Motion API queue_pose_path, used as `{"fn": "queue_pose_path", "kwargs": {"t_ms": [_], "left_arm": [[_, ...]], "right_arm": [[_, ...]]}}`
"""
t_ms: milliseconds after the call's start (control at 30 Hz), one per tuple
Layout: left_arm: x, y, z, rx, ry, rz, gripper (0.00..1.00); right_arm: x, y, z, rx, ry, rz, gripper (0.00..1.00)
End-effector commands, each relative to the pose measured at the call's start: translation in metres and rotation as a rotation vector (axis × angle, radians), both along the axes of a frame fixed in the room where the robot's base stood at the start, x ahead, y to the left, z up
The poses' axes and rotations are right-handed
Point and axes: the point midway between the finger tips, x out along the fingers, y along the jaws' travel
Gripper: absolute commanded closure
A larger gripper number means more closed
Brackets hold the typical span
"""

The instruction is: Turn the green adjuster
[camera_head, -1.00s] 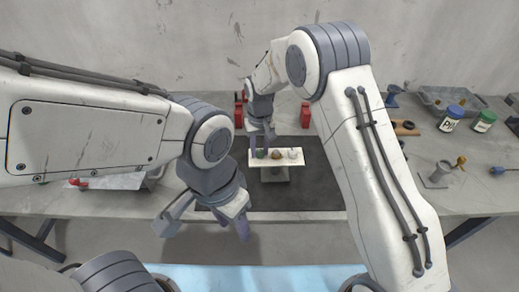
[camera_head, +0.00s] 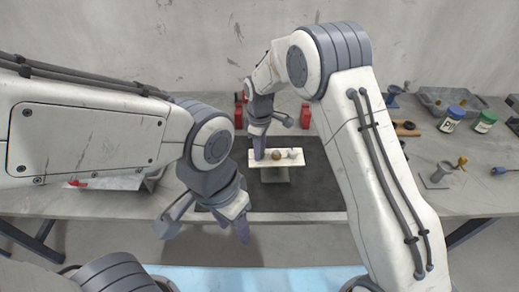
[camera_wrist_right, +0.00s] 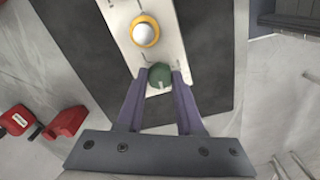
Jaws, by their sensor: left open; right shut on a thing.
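The green adjuster (camera_wrist_right: 159,75) is a round knob with a pale line mark, on a white plate (camera_wrist_right: 171,42) in the right wrist view. My right gripper (camera_wrist_right: 162,76) has its two fingers on either side of the knob, shut on it. In the head view the right gripper (camera_head: 259,155) reaches down to the left end of the raised plate (camera_head: 297,163), and its fingers hide the green knob. A yellow-brown knob (camera_head: 276,155) is to its right. My left gripper (camera_head: 205,222) is open and empty, in front of the table's edge.
The plate stands on a small pedestal over a dark mat (camera_head: 320,190). Red objects (camera_head: 305,116) stand behind it. A grey tray (camera_head: 435,97), lidded jars (camera_head: 451,117) and a small holder (camera_head: 440,176) are at the right. The mat around the pedestal is mostly clear.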

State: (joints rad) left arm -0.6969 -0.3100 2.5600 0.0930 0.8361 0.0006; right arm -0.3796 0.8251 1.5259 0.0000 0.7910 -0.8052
Motion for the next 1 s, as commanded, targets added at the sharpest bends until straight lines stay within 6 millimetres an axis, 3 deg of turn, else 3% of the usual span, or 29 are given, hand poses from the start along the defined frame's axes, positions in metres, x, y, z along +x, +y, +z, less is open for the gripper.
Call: {"fn": "queue_pose_path", "kwargs": {"t_ms": [433,1000], "left_arm": [[0.0001,0.0,-0.0008,0.0,0.0,0.0,0.5],[0.0,0.0001,-0.0009,0.0,0.0,0.0,0.5]], "right_arm": [[0.0008,0.0004,0.0013,0.001,-0.003,0.275,1.0],[0.0008,0.0003,0.0014,0.001,-0.003,0.336,1.0]]}}
